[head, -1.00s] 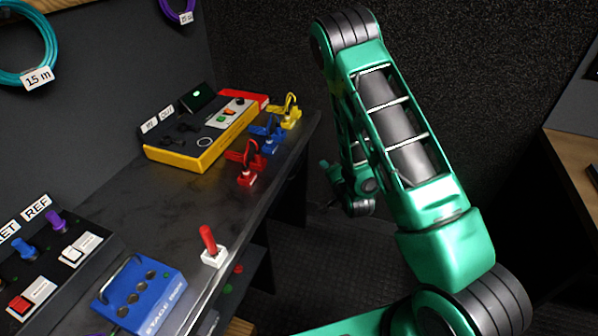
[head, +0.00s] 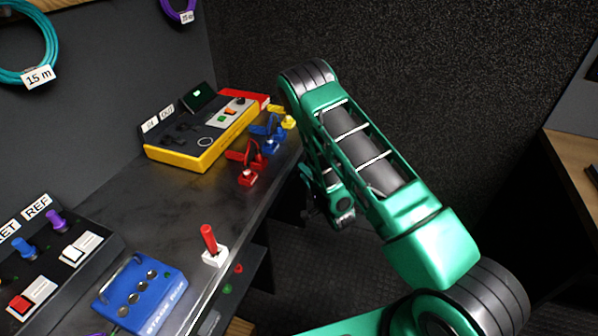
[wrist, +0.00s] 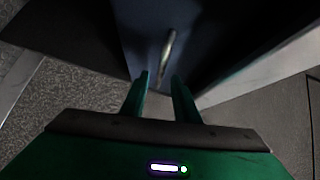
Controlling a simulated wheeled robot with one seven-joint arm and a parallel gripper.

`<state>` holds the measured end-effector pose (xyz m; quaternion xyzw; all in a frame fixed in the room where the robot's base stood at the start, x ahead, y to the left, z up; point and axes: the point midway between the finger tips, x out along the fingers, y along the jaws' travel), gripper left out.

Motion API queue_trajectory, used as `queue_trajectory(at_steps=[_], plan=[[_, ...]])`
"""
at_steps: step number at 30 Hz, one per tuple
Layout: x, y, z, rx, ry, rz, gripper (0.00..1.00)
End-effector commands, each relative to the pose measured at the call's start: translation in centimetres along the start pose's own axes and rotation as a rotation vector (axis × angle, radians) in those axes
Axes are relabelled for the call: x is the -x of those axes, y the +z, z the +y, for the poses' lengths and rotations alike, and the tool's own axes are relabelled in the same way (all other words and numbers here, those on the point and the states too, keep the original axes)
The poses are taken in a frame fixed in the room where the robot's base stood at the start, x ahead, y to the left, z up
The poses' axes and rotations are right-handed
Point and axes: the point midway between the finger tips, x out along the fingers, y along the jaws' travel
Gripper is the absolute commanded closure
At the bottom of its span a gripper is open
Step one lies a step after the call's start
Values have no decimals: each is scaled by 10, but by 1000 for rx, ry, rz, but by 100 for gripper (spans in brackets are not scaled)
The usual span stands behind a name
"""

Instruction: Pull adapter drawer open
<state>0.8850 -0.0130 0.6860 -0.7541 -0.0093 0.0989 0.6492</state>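In the wrist view a dark panel with a pale metal bar handle (wrist: 168,48) fills the upper middle; I take it for the adapter drawer front (wrist: 205,35), but no label shows. My gripper (wrist: 160,78) points at the panel with its two green fingers apart and nothing visible between them. The handle lies just beyond the fingertips, and contact cannot be made out. In the head view my arm reaches down beside the bench's right edge; my fingers and the drawer cannot be made out there.
The dark bench (head: 130,195) carries a yellow-edged console (head: 205,135), red, blue and yellow clamp-like pieces, a red-handled lever (head: 210,242) and a blue stage box (head: 140,292). A wooden-topped desk (head: 575,160) stands at the right. Floor between is clear.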

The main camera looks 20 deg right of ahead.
Motion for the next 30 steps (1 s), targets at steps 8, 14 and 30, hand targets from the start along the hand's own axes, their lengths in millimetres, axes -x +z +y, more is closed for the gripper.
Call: queue_trajectory(at_steps=[8,14,30], plan=[[-29,0,0,0,0,-1,72],[-32,2,0,1,2,-2,72],[-33,7,0,2,2,-8,100]])
